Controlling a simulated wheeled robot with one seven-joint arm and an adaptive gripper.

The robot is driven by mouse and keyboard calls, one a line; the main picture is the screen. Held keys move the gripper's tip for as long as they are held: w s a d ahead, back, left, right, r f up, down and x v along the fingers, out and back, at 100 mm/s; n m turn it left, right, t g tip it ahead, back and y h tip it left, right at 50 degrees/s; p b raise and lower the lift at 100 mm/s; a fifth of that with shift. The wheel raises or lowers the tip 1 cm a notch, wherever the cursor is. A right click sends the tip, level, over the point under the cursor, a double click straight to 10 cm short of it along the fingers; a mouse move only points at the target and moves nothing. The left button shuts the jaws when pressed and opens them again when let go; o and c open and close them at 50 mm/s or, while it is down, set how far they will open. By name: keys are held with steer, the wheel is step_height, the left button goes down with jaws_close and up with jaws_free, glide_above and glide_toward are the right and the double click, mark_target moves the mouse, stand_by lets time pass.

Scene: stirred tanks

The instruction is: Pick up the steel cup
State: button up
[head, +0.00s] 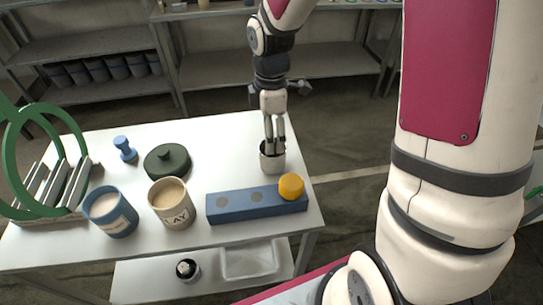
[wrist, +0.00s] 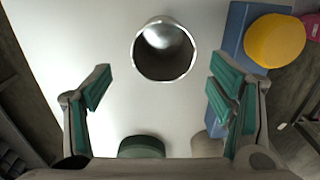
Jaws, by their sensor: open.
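The steel cup (head: 272,160) stands upright near the right part of the white table's far side in the head view. In the wrist view the steel cup (wrist: 164,50) shows its round open mouth, and it looks empty inside. My gripper (head: 274,141) is directly above the cup in the head view, with its fingertips close to the rim; I cannot tell whether they touch it. In the wrist view my gripper (wrist: 160,78) is open, its two green-padded fingers wide apart. The cup lies ahead of and between the fingers there, with nothing held.
A blue block (head: 232,205) with a yellow knob (head: 291,187) lies nearer on the table (head: 115,172). A labelled clay tub (head: 172,204), a blue tub (head: 110,212), a dark green lid (head: 167,161) and a blue peg (head: 125,149) stand left. A green-ringed rack (head: 50,188) is far left.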

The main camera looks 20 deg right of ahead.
steer(key=shift+s+d+f, duration=0.1)
steer(key=shift+s+f, duration=0.05)
steer(key=shift+f, duration=1.7)
steer(key=shift+s+d+f, duration=0.1)
steer(key=shift+f, duration=1.75)
steer(key=c, duration=1.3)
steer(key=shift+o, duration=0.2)
steer(key=shift+r, duration=0.1)
